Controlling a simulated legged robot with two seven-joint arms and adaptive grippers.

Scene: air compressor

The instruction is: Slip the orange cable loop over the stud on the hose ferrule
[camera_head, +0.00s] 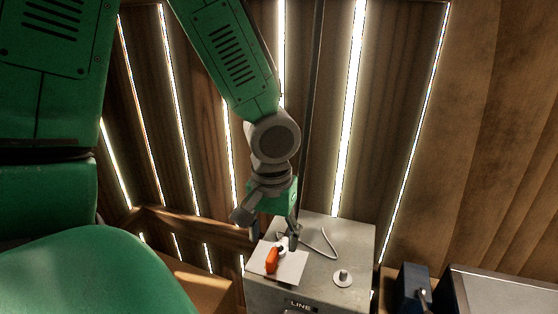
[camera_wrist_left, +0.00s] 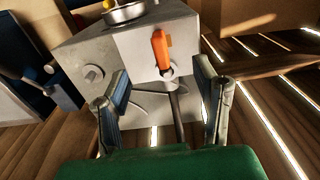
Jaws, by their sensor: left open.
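My left gripper (camera_head: 289,238) reaches down over the grey box; in the wrist view its two fingers (camera_wrist_left: 161,70) are spread apart with nothing gripped. An orange lever-like piece (camera_head: 272,260) sits on a white plate on the box top, close to the fingertips. It also shows in the wrist view (camera_wrist_left: 160,48), beside a small grey ring (camera_wrist_left: 169,74) between the fingers. I cannot make out an orange cable loop as such. A short grey stud on a disc (camera_head: 343,277) stands on the box; whether it belongs to the hose ferrule is unclear. My right gripper is not seen.
The grey box (camera_head: 345,236) is marked LINE. A thin grey cable (camera_head: 326,243) curves across its top. A round metal fitting (camera_wrist_left: 127,12) shows at the wrist view's top edge. A dark blue object (camera_head: 411,288) stands to the right. Slatted wooden walls are behind.

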